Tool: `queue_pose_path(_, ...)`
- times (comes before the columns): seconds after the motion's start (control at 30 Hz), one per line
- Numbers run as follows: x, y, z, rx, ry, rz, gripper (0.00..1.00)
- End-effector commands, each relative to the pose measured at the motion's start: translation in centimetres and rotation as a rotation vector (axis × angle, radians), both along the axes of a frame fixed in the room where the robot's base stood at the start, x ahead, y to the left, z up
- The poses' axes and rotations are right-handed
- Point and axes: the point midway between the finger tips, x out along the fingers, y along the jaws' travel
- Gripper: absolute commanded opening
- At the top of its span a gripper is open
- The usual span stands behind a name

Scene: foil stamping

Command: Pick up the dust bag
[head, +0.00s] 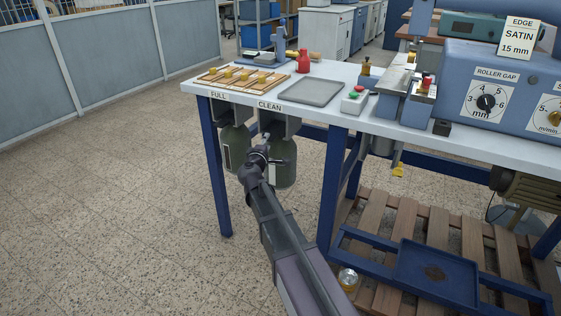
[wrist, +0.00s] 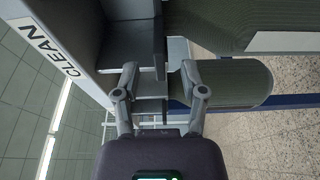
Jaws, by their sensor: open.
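Two dark green dust bags hang below the table's left end in the head view. One (head: 234,148) is under the FULL label and one (head: 283,166) is under the CLEAN label. My gripper (head: 256,158) is between them in that view, covering part of the CLEAN side. In the wrist view the picture is turned sideways. Another bag (wrist: 210,22) looks nearer, at the top edge. I cannot tell any contact.
Blue table legs (head: 212,165) stand beside the bags. A pallet (head: 440,230) lies under the table. Floor at left is clear.

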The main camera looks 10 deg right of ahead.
Motion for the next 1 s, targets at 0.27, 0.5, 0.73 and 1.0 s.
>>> queue_pose_path(0.27, 0.7, -0.3, 0.0, 0.0, 0.0, 0.001, 0.54)
queue_pose_path(0.5, 0.8, -0.4, 0.0, 0.0, 0.0, 0.0, 0.54)
queue_pose_path(0.73, 2.5, -1.0, 0.0, 0.0, 0.0, -0.001, 0.54)
queue_pose_path(1.0, 5.1, -2.1, 0.0, 0.0, 0.0, 0.0, 0.54)
